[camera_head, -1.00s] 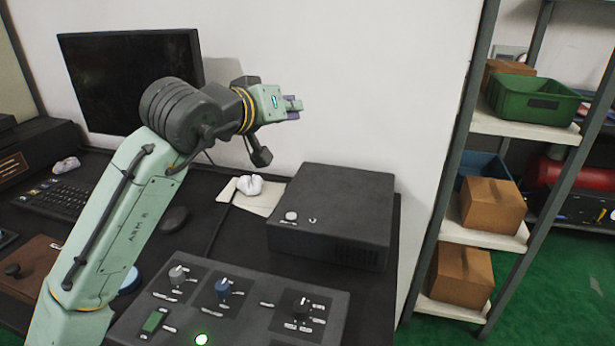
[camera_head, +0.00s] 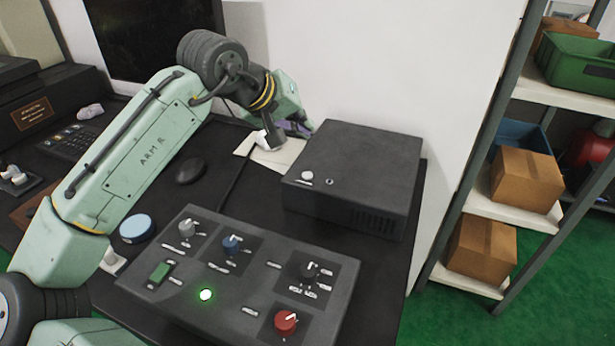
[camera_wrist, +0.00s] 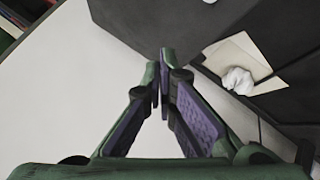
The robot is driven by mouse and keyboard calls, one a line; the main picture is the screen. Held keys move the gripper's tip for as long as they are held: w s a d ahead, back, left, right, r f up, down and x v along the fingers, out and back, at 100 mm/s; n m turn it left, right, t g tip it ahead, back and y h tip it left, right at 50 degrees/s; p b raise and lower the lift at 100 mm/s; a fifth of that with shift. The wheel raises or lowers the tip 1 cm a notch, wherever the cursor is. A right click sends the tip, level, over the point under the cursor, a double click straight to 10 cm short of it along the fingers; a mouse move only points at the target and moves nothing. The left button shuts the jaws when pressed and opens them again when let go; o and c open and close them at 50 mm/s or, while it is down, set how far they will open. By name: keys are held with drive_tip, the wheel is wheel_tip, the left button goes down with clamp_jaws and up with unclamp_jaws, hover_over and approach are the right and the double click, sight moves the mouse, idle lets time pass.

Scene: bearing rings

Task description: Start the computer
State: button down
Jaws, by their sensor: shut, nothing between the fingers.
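The computer is a dark box (camera_head: 360,165) on the desk by the wall. The dark monitor (camera_head: 145,38) stands at the back left, partly behind my arm.
A control panel (camera_head: 255,265) with knobs and a lit green button (camera_head: 206,295) lies in front of the box. Crumpled paper (camera_wrist: 238,80) lies on a sheet beside the box. A shelf with cartons (camera_head: 525,180) stands right.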

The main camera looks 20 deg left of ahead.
drive_tip(key=b, duration=0.5)
hover_over(304, 173)
wheel_tip(304, 173, down, 7)
drive_tip(key=shift+s+f, duration=0.1)
drive_tip(key=shift+f+b, duration=0.25)
drive_tip(key=shift+b, duration=0.05)
drive_tip(key=shift+f, duration=0.1)
idle(0.7)
drive_tip(key=shift+f, duration=0.35)
drive_tip(key=shift+f, duration=0.35)
idle(0.7)
drive_tip(key=shift+r+p, duration=0.5)
drive_tip(key=shift+r, duration=0.25)
